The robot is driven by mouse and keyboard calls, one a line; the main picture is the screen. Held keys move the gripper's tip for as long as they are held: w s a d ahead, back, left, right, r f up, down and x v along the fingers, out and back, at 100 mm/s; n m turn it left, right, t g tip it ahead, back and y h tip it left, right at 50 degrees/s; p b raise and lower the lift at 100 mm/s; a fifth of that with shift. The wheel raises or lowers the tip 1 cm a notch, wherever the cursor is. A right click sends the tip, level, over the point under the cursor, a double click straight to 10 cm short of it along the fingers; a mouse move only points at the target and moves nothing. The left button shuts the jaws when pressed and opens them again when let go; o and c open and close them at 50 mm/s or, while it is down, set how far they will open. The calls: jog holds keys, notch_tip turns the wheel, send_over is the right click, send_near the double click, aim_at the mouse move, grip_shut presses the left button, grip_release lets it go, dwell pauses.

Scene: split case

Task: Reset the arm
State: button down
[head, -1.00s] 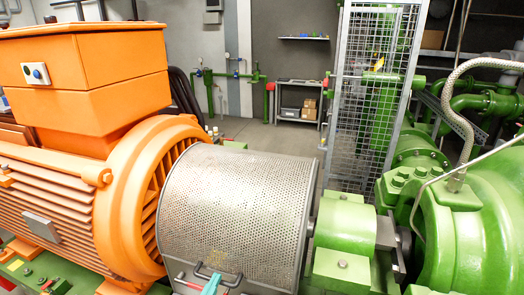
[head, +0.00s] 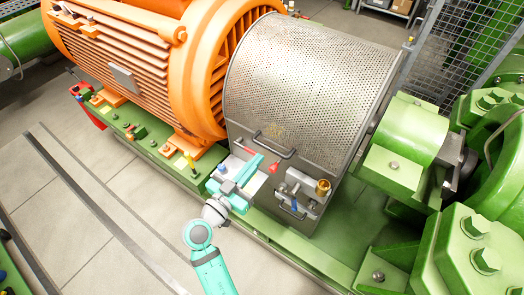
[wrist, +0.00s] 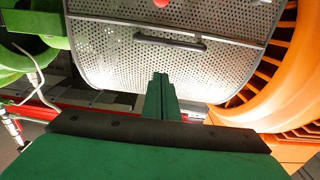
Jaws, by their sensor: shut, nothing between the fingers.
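My gripper (head: 257,161) is at the front of the perforated coupling guard, at the end of my teal arm, low in the head view. In the wrist view its green fingers (wrist: 160,84) are together with nothing between them. They point towards the perforated guard (wrist: 185,65), below its dark handle (wrist: 170,41) in the picture. The head view shows the guard (head: 300,85) whole, with its handle (head: 273,146) low on the front. I cannot tell whether the fingers touch anything.
An orange motor (head: 130,50) stands left of the guard, and green pump housings (head: 480,255) stand right. A small panel beside the gripper carries a brass fitting (head: 323,187) and a blue-handled part (head: 294,205). The green base (head: 165,150) runs along the front. Floor (head: 70,215) at lower left is open.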

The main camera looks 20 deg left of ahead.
jog(key=shift+v, duration=0.8)
jog(key=shift+f, duration=0.1)
jog(key=s+d+f+n+g+y, duration=0.2)
jog(key=s+d+f+n+y, duration=0.1)
jog(key=s+d+f, duration=0.4)
jog(key=s+d+f+n+g+y, duration=0.1)
jog(key=s+d+f+n+y, duration=0.3)
jog(key=f, duration=0.5)
jog(key=s+d+r+m+h, duration=0.1)
jog(key=s+d+r+m, duration=0.1)
jog(key=s, duration=0.7)
jog(key=s+d+r+m+h, duration=0.1)
jog(key=s+d+r, duration=0.3)
jog(key=s, duration=0.5)
jog(key=shift+d+r+m+t+h, duration=0.35)
jog(key=shift+d+m, duration=0.25)
jog(key=shift+d, duration=0.4)
